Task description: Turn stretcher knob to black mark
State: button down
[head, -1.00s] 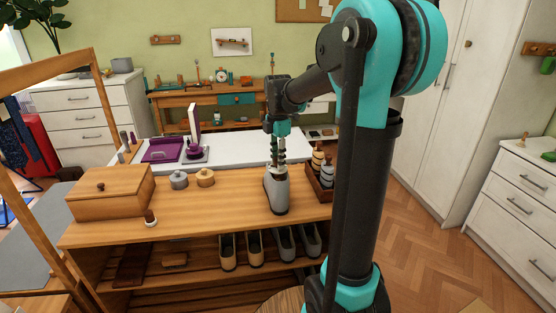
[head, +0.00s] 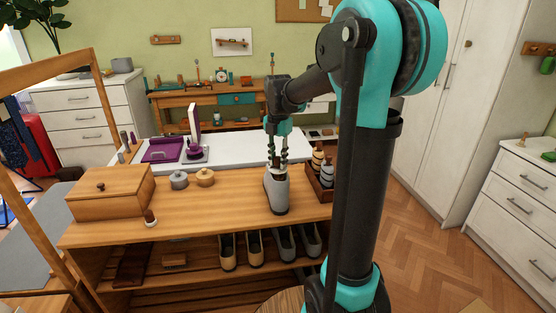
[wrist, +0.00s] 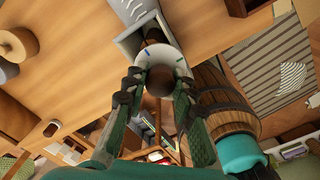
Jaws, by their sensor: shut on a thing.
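A grey shoe (head: 278,192) stands on the wooden bench, and its near end also shows at the top of the wrist view (wrist: 137,12). A pale round dial (wrist: 155,54) sits at its opening, with a blue mark and a greenish mark on its face. I cannot make out a black mark; part of the dial is hidden by the fingers and knob. The brown stretcher knob (wrist: 160,81) stands out from the dial. My gripper (head: 277,163) is above the shoe, its two fingers on either side of the knob and shut on it.
A crate of bottles (head: 322,172) stands close right of the shoe. Two round tins (head: 205,177), a wooden box (head: 110,190) and a small brown-and-white piece (head: 150,217) are to the left. More shoes (head: 255,249) stand on the shelf below. The bench front is mostly clear.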

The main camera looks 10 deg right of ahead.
aim_at(278, 157)
jog(key=c, duration=1.2)
grip_release()
notch_tip(278, 157, up, 12)
